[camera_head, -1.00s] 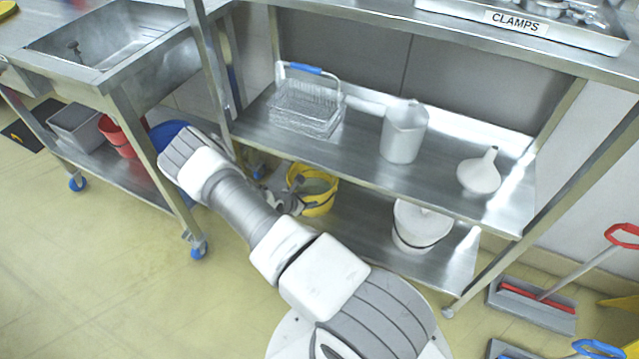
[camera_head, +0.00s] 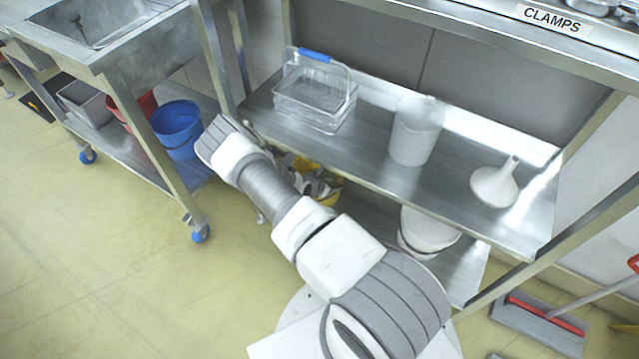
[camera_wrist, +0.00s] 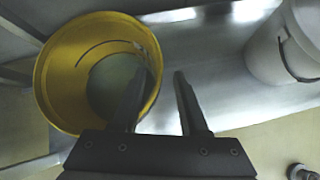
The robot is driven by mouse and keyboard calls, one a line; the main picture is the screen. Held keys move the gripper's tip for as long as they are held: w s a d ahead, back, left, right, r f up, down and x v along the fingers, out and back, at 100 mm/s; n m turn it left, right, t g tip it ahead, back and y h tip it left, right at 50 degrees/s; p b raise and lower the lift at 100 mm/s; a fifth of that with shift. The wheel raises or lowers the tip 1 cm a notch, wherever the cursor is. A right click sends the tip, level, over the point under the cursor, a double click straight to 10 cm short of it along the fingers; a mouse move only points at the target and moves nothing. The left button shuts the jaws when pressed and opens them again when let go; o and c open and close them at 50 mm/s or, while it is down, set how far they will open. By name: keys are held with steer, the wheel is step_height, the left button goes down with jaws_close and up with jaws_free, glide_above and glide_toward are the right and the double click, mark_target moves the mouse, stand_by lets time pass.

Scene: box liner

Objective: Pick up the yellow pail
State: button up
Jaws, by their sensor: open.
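The yellow pail (camera_head: 330,191) stands on the lower shelf of the steel rack, mostly hidden behind my arm in the head view. In the wrist view the yellow pail (camera_wrist: 52,85) is seen from above, with its round opening and thin dark handle. My gripper (camera_wrist: 160,80) is open. Its left finger overlaps the right part of the pail's rim in the picture, and its right finger is over the bare shelf to the right of the pail. I cannot tell whether the fingers touch the pail. In the head view my gripper (camera_head: 316,185) is partly hidden by my arm and the upper shelf.
A white bucket (camera_head: 425,232) stands to the right on the lower shelf; it also shows in the wrist view (camera_wrist: 290,45). The upper shelf (camera_head: 365,150) overhangs, holding a wire basket (camera_head: 315,98), a white jug (camera_head: 415,132) and a funnel (camera_head: 495,185). A blue bucket (camera_head: 177,128) is left.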

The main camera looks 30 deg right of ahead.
mark_target(337, 184)
steer(key=f, duration=0.1)
steer(key=d+f+b, duration=0.1)
steer(key=w+f+b, duration=0.1)
steer(key=shift+d+f, duration=0.1)
steer(key=shift+d, duration=0.2)
steer(key=shift+w+d+f+b, duration=0.2)
steer(key=shift+d+f+b, duration=0.15)
steer(key=shift+d, duration=0.15)
steer(key=shift+r, duration=0.1)
jaws_close()
stand_by(0.6)
steer(key=shift+r, duration=0.15)
